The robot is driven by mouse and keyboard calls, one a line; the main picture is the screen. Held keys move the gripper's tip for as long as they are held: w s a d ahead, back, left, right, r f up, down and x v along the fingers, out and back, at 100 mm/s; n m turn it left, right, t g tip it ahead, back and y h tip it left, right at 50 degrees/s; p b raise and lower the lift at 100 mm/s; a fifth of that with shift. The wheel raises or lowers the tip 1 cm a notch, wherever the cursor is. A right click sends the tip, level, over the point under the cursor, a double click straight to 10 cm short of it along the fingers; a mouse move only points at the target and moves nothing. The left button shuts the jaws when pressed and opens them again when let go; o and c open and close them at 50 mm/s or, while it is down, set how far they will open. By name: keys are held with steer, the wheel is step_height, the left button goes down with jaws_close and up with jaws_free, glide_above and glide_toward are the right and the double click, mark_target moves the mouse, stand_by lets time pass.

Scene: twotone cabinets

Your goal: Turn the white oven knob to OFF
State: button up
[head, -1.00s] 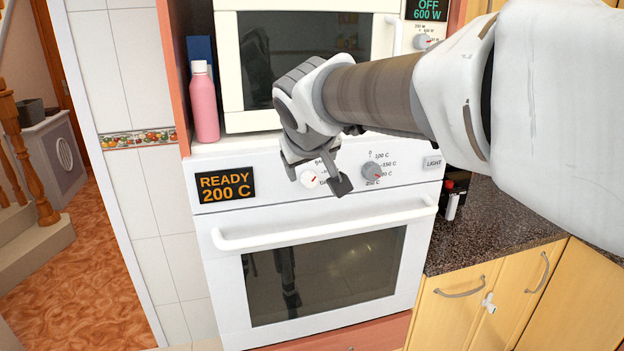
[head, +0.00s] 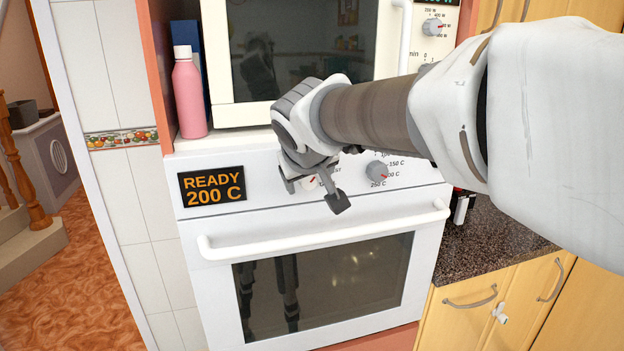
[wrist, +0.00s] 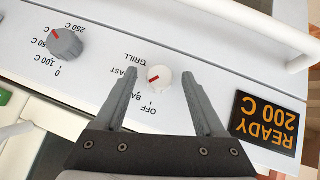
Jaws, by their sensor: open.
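The white oven knob (wrist: 159,78) shows upside down in the wrist view, on the white panel between my two open fingers. Its red mark points left in that view, toward the side with the BAKE, ROAST and GRILL labels, which the left finger partly covers. The OFF label (wrist: 149,111) lies below the knob there. My gripper (wrist: 160,72) is open, one finger on each side of the knob with gaps; I cannot tell contact. In the head view my gripper (head: 315,193) is in front of the panel and partly hides the white knob (head: 311,182).
A grey temperature knob (head: 377,172) sits right of my gripper. The display (head: 212,186) reads READY 200 C. The oven handle (head: 325,231) runs below the panel. A microwave (head: 240,118) and pink bottle (head: 189,95) stand above.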

jaws_close()
stand_by(0.3)
